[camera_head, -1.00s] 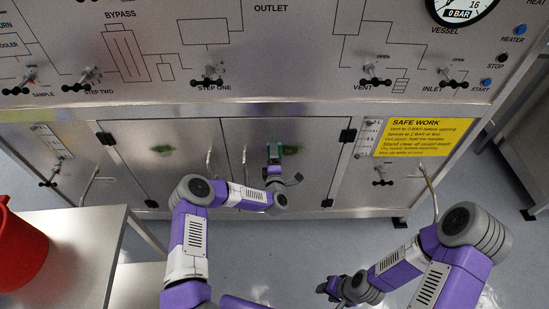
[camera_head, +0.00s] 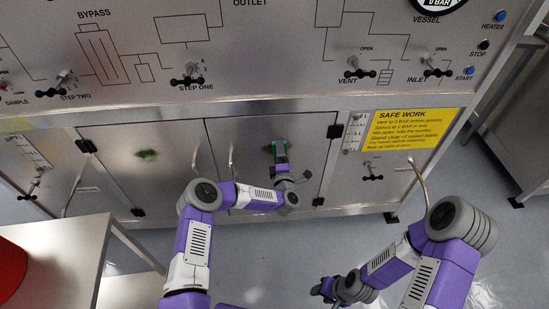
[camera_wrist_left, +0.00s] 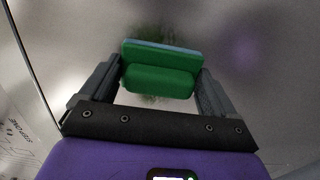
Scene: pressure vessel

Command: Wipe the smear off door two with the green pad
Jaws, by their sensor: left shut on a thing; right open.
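My left gripper (camera_head: 283,164) is shut on the green pad (camera_head: 280,150), in front of the right-hand lower door (camera_head: 235,125). A dark green smear (camera_head: 267,148) shows on this door at the pad's left side; the pad hides part of it. In the left wrist view the pad (camera_wrist_left: 160,82) sits between both fingers (camera_wrist_left: 150,85), with blurred smear green above and below it. I cannot tell whether it touches the door. Another green smear (camera_head: 147,154) is on the left-hand lower door (camera_head: 120,180). No door number is readable. My right gripper (camera_head: 325,290) is open, low above the floor.
Bent door handles (camera_head: 231,160) stick out near my left arm. A metal table (camera_head: 60,250) with a red container (camera_head: 10,268) stands at left. Valve knobs (camera_head: 187,80) line the panel above. A yellow sign (camera_head: 400,130) is at right. Floor in front is open.

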